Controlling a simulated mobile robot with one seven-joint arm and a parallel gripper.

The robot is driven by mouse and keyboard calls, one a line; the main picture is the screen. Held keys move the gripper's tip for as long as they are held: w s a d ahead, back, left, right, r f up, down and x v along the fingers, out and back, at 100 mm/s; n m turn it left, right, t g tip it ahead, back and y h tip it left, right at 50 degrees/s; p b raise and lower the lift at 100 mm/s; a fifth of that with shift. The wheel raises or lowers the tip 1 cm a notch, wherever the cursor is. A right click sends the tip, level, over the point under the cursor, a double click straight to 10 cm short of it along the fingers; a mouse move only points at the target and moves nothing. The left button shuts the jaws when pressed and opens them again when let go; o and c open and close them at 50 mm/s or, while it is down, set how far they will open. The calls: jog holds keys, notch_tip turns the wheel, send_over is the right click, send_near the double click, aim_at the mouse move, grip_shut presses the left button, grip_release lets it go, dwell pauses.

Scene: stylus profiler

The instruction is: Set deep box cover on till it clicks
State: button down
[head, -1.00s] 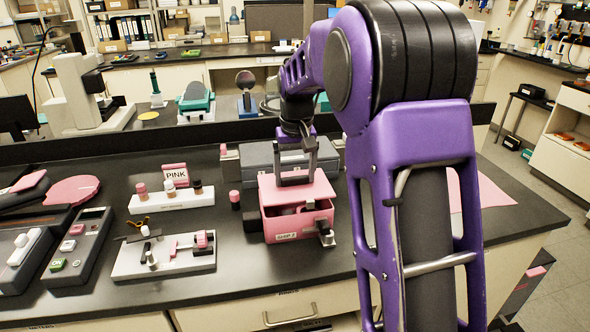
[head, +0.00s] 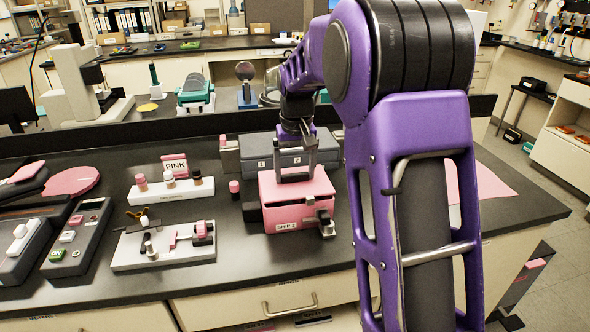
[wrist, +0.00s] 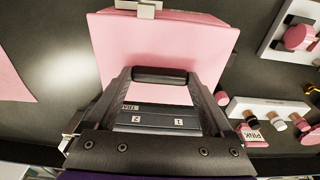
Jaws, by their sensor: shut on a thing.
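The pink deep box (head: 285,218) stands on the dark bench, with a label and a metal latch-like part (head: 325,222) on its front.
A grey case (head: 262,152) marked 1 and 2 stands close behind the box. To the left are a white rack of small bottles (head: 170,192), a PINK sign (head: 175,164) and a white fixture plate (head: 165,248). A pink sheet (head: 490,188) lies right of my arm.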

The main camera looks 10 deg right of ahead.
aim_at(295, 173)
jog(key=shift+f, duration=0.15)
jog(key=shift+f+b, duration=0.35)
jog(key=shift+f, duration=0.15)
dwell(0.4)
grip_release()
notch_tip(295, 173, up, 5)
jog(key=p, duration=0.4)
jog(key=shift+f, duration=0.1)
notch_tip(295, 173, up, 2)
jog(key=shift+p, duration=0.35)
